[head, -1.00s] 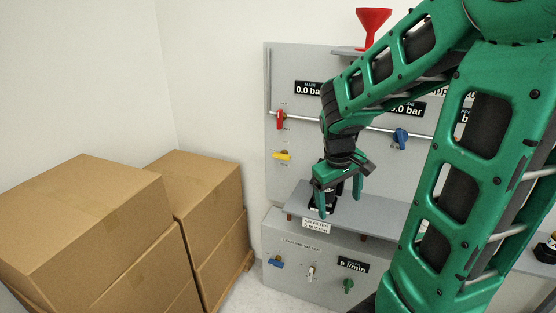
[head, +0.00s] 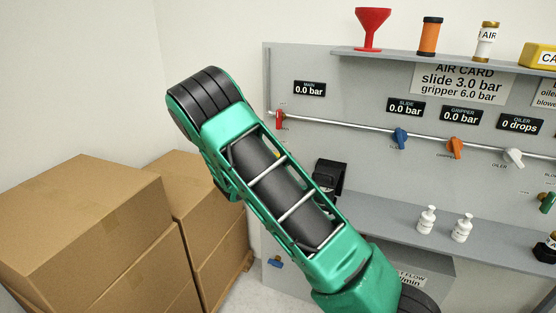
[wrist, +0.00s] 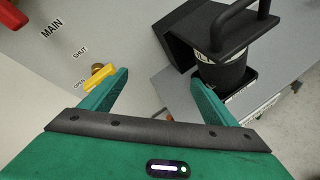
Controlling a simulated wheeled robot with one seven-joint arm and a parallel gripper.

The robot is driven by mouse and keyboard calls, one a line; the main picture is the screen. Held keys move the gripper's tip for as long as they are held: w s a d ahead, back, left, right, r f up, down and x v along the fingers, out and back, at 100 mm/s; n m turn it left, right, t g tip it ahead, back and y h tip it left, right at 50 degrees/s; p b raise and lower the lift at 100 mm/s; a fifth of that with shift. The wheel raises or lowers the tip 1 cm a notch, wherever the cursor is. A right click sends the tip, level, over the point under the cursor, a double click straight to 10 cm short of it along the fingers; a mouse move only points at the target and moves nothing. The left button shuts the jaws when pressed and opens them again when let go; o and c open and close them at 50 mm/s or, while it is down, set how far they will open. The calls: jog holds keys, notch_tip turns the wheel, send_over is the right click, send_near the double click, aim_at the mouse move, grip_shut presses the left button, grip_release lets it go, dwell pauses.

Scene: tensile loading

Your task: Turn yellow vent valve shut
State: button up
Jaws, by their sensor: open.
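The yellow vent valve (wrist: 99,79) is a small yellow handle on the grey panel in the wrist view. It lies slanted, with its lower left end near the OPEN lettering; the SHUT lettering is above it. In the head view my arm covers nearly all of it. My gripper (wrist: 160,80) is open and empty. Its left finger is close beside the valve's right end in the wrist view; I cannot tell whether they touch. The valve is not between the fingers. In the head view my gripper is hidden behind my arm.
A black filter unit with a handle (wrist: 222,65) stands close to my right finger; it also shows in the head view (head: 330,176). A red main valve (wrist: 12,16) is above left. White bottles (head: 427,220) stand on the shelf. Cardboard boxes (head: 85,220) fill the left.

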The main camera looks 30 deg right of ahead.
jog(key=w+a+n+t+h, duration=0.2)
jog(key=w+a+n+t, duration=0.35)
jog(key=w+n, duration=0.4)
jog(key=shift+n, duration=0.25)
jog(key=x, duration=1.1)
jog(key=shift+s+d+r, duration=0.2)
jog(key=shift+s+r, duration=0.1)
jog(key=shift+r, duration=0.1)
jog(key=shift+c, duration=0.3)
